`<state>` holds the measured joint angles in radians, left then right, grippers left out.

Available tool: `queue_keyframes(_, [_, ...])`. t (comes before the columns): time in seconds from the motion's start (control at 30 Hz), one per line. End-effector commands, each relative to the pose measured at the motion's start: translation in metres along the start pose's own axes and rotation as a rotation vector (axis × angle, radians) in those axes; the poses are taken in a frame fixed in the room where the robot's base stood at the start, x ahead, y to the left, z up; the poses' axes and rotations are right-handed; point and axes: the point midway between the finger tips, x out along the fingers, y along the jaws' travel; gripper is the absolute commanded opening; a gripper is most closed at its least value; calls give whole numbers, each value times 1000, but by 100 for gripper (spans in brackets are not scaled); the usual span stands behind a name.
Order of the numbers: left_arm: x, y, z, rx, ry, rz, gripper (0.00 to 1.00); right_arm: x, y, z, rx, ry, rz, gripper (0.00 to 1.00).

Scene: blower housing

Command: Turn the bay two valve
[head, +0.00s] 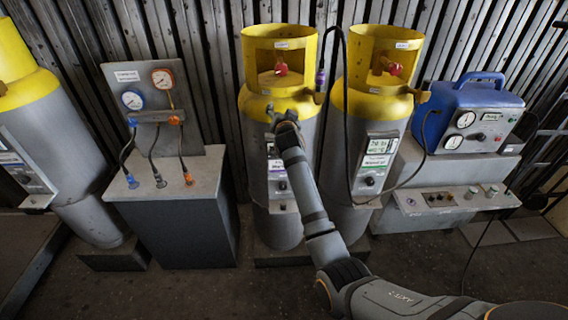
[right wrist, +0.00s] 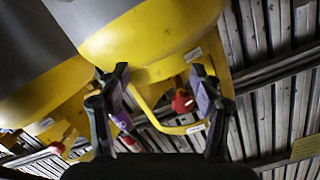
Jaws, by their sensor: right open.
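Two grey cylinders with yellow tops stand side by side in the head view, the middle one (head: 279,104) and the right one (head: 354,100). A red valve knob (head: 281,69) shows inside the middle cylinder's collar, and another red knob (head: 395,69) inside the right one's. The bay labels are too small to read. My right gripper (head: 285,116) is in front of the middle cylinder's shoulder, its fingers mostly hidden by my wrist. In the right wrist view the fingers are open and empty (right wrist: 160,70), with a red knob (right wrist: 183,102) beyond them near the right finger. My left gripper is not in view.
A black hose with a purple fitting (head: 320,78) hangs between the two cylinders. A gauge stand (head: 180,190) is at left, with another cylinder (head: 55,140) further left. A blue machine (head: 465,115) sits on a grey cabinet (head: 430,220) at right. A corrugated wall closes the back.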

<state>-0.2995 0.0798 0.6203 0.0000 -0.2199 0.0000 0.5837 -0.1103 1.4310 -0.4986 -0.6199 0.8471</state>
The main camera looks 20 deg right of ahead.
Motion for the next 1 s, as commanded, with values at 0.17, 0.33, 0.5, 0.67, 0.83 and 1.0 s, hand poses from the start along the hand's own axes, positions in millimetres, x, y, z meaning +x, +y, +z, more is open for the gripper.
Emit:
queue_keyframes(0.17, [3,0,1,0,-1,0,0,3,21,39,-40,-57,16,65])
queue_keyframes(0.33, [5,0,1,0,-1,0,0,4,40,74,-77,-107,28,65])
queue_keyframes(0.5, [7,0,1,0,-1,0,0,2,59,109,-111,-158,40,65])
queue_keyframes(0.67, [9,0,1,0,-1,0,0,-1,75,137,-138,-200,48,65])
queue_keyframes(0.83, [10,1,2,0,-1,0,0,-3,86,155,-157,-227,54,65])
queue_keyframes(1.0, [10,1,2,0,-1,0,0,-4,90,161,-163,-236,56,65])
